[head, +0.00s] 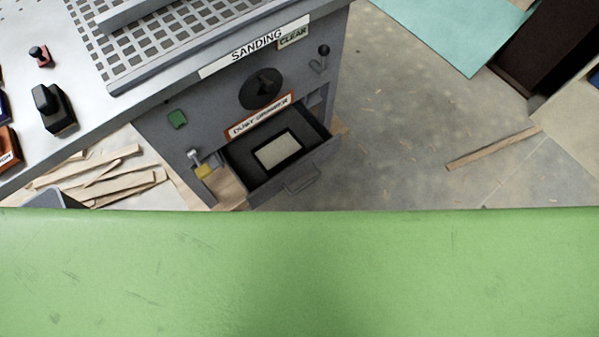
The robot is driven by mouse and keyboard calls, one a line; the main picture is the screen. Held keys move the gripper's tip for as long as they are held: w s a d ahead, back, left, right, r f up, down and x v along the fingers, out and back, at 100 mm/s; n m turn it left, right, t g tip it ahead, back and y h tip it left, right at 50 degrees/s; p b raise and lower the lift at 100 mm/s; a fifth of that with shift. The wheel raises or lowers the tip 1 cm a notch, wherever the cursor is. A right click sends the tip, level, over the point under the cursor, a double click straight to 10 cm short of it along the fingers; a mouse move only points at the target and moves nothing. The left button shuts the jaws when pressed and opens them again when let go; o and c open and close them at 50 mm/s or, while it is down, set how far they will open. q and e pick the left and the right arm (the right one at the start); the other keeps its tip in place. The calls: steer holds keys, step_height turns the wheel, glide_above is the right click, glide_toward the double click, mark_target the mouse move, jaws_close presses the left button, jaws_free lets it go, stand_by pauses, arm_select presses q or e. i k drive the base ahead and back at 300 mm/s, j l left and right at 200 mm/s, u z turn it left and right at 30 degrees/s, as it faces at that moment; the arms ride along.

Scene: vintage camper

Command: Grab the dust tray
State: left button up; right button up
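A dark tray with a pale, light-coloured inside (278,152) lies in a pulled-out grey drawer (318,158) low on the front of the sanding bench. The drawer carries a bar handle (302,180) on its front, and a red-edged label (258,117) above it seems to read "DUST DRAWER". The tray sits toward the middle of the drawer and its whole top shows. Neither of my grippers is in view.
A large green surface (300,270) fills the bottom of the view. The grey sanding bench (185,45) has a perforated top. Wood offcuts (100,175) lie at left, and a wooden strip (493,148) lies on the otherwise open floor (420,110) at right.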

mark_target(278, 151)
steer(key=k+l+u, duration=0.1)
steer(key=u, duration=0.3)
steer(key=k+l+u, duration=0.1)
steer(key=l+u, duration=0.25)
steer(key=k+u, duration=0.15)
steer(key=u, duration=0.25)
